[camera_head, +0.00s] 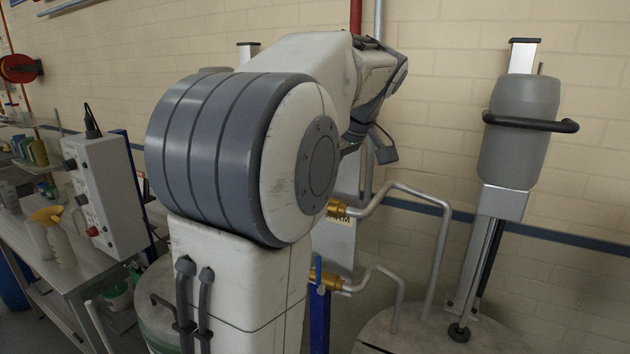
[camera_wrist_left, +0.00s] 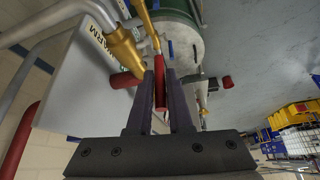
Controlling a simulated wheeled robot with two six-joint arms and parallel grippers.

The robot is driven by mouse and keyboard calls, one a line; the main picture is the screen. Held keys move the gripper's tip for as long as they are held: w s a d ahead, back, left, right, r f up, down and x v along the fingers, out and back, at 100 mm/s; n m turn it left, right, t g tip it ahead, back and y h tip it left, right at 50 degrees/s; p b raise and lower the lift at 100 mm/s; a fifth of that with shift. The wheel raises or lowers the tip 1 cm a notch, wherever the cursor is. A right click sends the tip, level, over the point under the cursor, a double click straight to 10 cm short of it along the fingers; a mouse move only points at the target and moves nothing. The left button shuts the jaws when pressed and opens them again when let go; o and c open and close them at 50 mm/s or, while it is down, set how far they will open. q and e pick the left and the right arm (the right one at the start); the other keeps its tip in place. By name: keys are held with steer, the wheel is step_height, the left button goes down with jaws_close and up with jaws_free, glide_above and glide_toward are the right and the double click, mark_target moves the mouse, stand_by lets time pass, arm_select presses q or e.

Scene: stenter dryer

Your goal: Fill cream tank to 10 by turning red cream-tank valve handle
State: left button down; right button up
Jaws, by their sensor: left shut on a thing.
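In the left wrist view, a red valve handle (camera_wrist_left: 160,92) lies between the two dark fingers of my left gripper (camera_wrist_left: 161,88), which is shut on it. A brass valve fitting (camera_wrist_left: 122,48) with pipes stands just beyond the fingers. In the head view, my large arm covers the middle of the picture and hides the red handle and the fingers. Two brass valve fittings (camera_head: 337,208) show one above the other beside the arm, joined to bent grey pipes (camera_head: 440,235). No level reading is visible. My right gripper is in neither view.
A grey container (camera_head: 518,135) stands on a column at right, above a round lid (camera_head: 480,336).

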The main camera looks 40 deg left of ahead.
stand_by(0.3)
arm_select(q)
steer(key=c, duration=0.8)
jaws_free()
steer(key=shift+a, duration=0.1)
steer(key=shift+c, duration=0.2)
steer(key=v, duration=1)
steer(key=shift+r, duration=0.25)
